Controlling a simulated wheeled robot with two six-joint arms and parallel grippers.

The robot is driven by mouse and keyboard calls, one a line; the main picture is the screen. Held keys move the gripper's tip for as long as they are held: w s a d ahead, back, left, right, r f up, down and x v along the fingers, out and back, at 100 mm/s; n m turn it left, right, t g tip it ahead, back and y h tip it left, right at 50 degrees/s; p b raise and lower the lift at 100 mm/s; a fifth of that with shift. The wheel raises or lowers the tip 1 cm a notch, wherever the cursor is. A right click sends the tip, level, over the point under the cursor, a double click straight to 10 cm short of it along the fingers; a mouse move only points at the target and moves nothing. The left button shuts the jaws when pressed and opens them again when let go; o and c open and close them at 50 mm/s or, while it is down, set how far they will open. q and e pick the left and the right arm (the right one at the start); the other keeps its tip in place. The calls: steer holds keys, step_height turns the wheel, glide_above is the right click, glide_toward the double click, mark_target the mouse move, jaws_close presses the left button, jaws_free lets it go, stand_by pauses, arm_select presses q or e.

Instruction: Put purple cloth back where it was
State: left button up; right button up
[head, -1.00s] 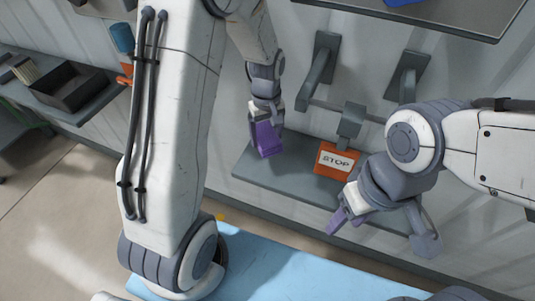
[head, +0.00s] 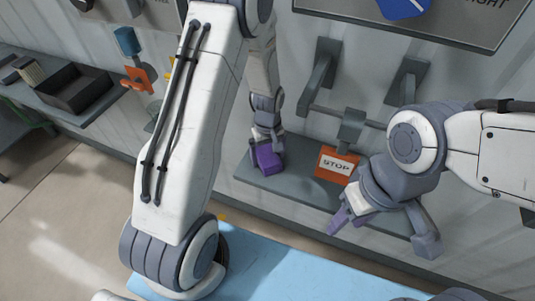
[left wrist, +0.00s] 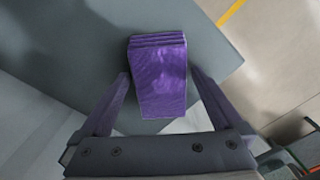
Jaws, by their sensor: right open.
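The purple cloth (left wrist: 158,78) is a folded, thick block. In the left wrist view it lies between the fingers of my left gripper (left wrist: 160,76), against the grey shelf. A narrow gap shows between each finger and the cloth, so this gripper looks open around it. In the head view the cloth (head: 267,158) is at the left part of the grey shelf (head: 300,190), under my left gripper (head: 268,145); it appears to rest there. My right gripper (head: 385,232) is open and empty, in front of the shelf's right part.
An orange STOP sign (head: 336,164) hangs from a grey hook above the shelf, right of the cloth. More grey hooks (head: 318,75) are on the wall. A blue surface (head: 265,265) lies in front. A side shelf with a dark tray (head: 72,90) is at the left.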

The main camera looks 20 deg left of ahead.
mark_target(268, 156)
arm_select(q)
step_height(268, 156, up, 12)
steer(key=b, duration=0.2)
stand_by(0.4)
steer(key=s+r+m+t, duration=0.1)
steer(key=s+m+t, duration=0.2)
steer(key=s+m, duration=0.6)
steer(key=s+d+r+m+g, duration=0.1)
steer(key=s+d+r+m, duration=0.2)
steer(key=s+d, duration=0.3)
steer(key=s+d+r+m+g+h, duration=0.1)
steer(key=s+d+r+m+g, duration=0.1)
steer(key=s+d, duration=0.5)
steer(key=shift+s+d+r+m, duration=0.3)
steer(key=shift+s+r+m, duration=0.35)
steer(key=shift+m, duration=0.35)
